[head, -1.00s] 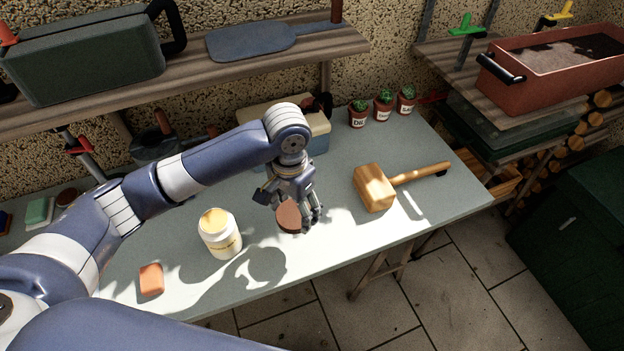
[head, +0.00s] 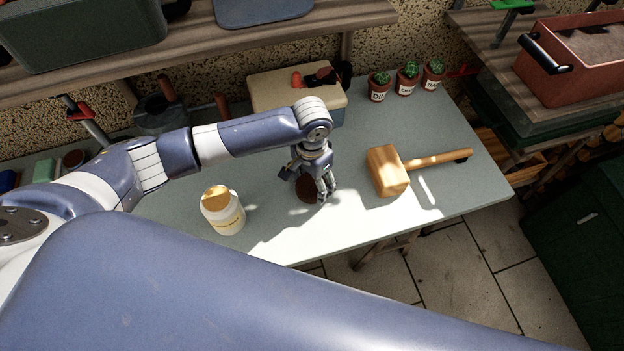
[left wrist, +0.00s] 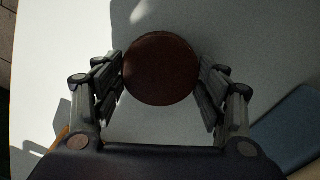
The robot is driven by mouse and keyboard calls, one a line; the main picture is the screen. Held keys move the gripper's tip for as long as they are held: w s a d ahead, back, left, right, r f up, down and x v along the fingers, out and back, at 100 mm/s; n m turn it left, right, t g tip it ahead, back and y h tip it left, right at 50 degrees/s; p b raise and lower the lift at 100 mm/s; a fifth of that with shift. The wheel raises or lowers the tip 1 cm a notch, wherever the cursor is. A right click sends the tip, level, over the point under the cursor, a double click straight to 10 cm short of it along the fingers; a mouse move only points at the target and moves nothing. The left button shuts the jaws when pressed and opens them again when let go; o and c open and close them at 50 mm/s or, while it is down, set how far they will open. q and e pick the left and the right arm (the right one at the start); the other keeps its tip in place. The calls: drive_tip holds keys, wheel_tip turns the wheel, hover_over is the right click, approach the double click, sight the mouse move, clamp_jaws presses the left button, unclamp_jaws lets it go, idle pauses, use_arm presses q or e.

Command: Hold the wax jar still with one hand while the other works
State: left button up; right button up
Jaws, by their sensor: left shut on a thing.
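A white jar (head: 223,213) with a yellowish top and a label stands upright on the grey bench. A round, dark brown object (head: 307,190) sits to its right; it also shows as a brown disc in the left wrist view (left wrist: 160,68). My left gripper (head: 323,193) points down over the bench and is shut on this brown object, with fingers on both sides of it in the left wrist view. I cannot tell whether the brown object is a jar or a lid. My right gripper is not in view.
A wooden mallet (head: 387,170) lies to the right on the bench (head: 360,222). A cream box (head: 270,92) and small labelled pots (head: 406,82) stand at the back. My large blue arm part hides the near-left bench. The strip right of the white jar is clear.

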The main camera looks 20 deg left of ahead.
sight(312, 185)
use_arm(q)
drive_tip(key=shift+f, duration=0.15)
drive_tip(key=o, duration=1.2)
drive_tip(key=shift+f, duration=0.1)
drive_tip(key=shift+c, duration=0.2)
wheel_tip(312, 185, up, 12)
drive_tip(key=shift+b, duration=0.45)
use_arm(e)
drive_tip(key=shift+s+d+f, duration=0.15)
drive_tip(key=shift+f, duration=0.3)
